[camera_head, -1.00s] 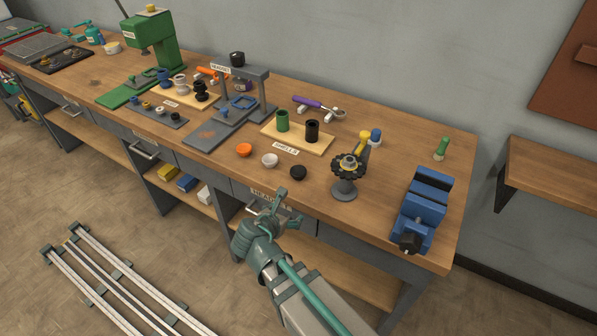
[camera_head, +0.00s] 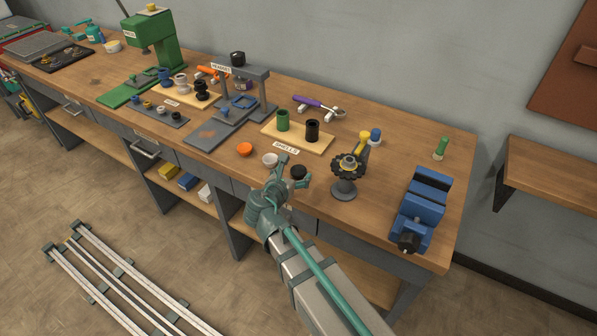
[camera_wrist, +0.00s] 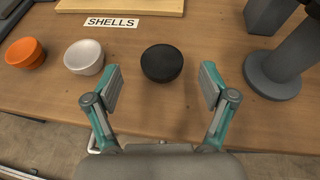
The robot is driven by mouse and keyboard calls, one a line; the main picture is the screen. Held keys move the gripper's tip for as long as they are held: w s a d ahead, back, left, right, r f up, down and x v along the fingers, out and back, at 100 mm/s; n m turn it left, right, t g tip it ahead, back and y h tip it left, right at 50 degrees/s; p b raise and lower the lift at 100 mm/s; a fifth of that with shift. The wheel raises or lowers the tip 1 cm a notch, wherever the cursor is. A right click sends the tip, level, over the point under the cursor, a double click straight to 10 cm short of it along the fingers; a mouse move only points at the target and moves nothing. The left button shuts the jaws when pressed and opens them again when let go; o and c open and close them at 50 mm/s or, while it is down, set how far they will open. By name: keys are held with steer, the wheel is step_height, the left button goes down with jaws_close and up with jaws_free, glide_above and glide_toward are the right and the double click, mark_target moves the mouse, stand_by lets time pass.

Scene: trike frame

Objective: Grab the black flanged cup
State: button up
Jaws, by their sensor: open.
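A small round black cup (camera_head: 299,171) sits on the wooden workbench, near its front edge. In the wrist view the black cup (camera_wrist: 162,63) lies between the lines of the two fingers, a little beyond their tips. I cannot make out a flange on it. My gripper (camera_head: 290,170) is open and empty at the bench's front edge, close to the cup. In the wrist view my gripper (camera_wrist: 161,80) has its fingers spread wider than the cup, with a gap on each side and no visible contact.
A white cup (camera_wrist: 84,57) and an orange cup (camera_wrist: 25,52) stand left of the black cup. A grey pedestal stand (camera_head: 344,188) is close on the right. Behind are a SHELLS label (camera_head: 286,148) and a board (camera_head: 270,134) with green and black cylinders.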

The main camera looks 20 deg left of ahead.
mark_target(299, 169)
steer(key=p+x, duration=0.1)
steer(key=x, duration=0.3)
steer(key=shift+w+f, duration=0.15)
steer(key=shift+f, duration=0.05)
steer(key=shift+c, duration=0.4)
steer(key=c, duration=1.3)
steer(key=shift+o, duration=0.2)
steer(key=shift+r, duration=0.15)
